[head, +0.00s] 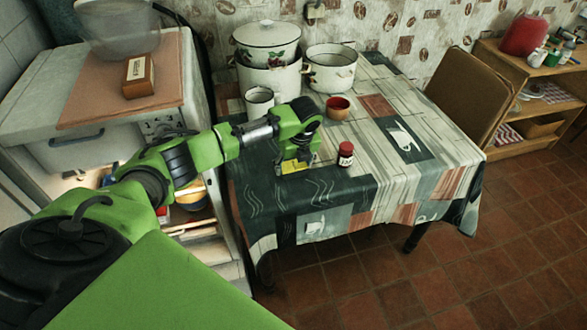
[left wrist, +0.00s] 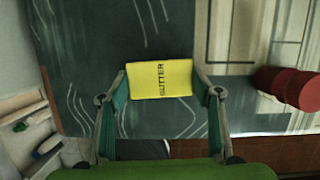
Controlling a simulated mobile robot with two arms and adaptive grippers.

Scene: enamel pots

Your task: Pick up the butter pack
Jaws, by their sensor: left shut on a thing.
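The butter pack is a yellow block with dark lettering. In the left wrist view the butter pack (left wrist: 158,81) lies between the two fingers of my left gripper (left wrist: 160,95), which is shut on it. In the head view the butter pack (head: 292,167) shows as a yellow patch under my left gripper (head: 297,155), at the left front part of the table. The gripper hides part of it there. I cannot tell whether the pack touches the cloth. My right gripper is not in view.
A small red jar (head: 345,154) stands just right of the gripper. A brown bowl (head: 338,107), a white mug (head: 260,102) and enamel pots (head: 331,70) stand behind. The right part of the patterned tablecloth (head: 440,160) is clear.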

